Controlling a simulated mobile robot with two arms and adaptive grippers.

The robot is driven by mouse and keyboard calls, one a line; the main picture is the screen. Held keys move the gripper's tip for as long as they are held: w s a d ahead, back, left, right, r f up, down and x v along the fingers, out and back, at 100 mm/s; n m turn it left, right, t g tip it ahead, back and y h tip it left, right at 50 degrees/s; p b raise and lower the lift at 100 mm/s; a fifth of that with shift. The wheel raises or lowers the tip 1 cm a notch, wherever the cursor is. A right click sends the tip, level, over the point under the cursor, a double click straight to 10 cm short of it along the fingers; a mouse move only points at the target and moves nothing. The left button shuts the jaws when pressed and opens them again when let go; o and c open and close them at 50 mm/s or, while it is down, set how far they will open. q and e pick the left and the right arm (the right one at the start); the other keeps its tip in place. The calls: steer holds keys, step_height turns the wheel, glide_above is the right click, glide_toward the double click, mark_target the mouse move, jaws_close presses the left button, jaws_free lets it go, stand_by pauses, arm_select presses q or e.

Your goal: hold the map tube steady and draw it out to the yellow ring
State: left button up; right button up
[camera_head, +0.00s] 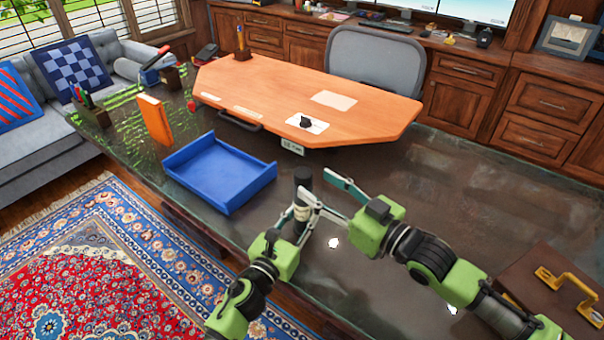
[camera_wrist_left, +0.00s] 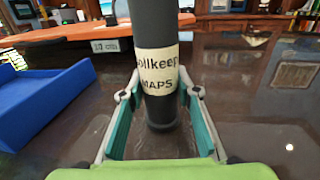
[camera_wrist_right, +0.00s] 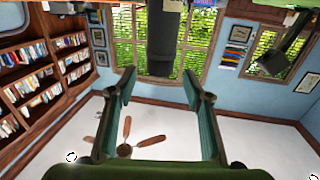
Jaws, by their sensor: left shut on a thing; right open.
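The map tube (camera_head: 302,185) is a dark upright cylinder on the dark glossy desk. Its cream label reading MAPS faces me in the left wrist view (camera_wrist_left: 158,75). My left gripper (camera_head: 299,220) is shut on the lower part of the tube, a finger on each side. My right gripper (camera_head: 322,191) is open, just right of the tube's upper part. In the right wrist view the tube's dark end (camera_wrist_right: 162,45) lies beyond and between the spread fingertips. No yellow ring shows on the tube.
A blue tray (camera_head: 220,172) stands left of the tube. An orange raised desktop (camera_head: 270,95) is behind it, with an orange book (camera_head: 155,118) at far left. A brown case (camera_head: 530,285) with a yellow handle is at right. The desk between is mostly clear.

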mark_target(310, 180)
steer(key=x, duration=0.6)
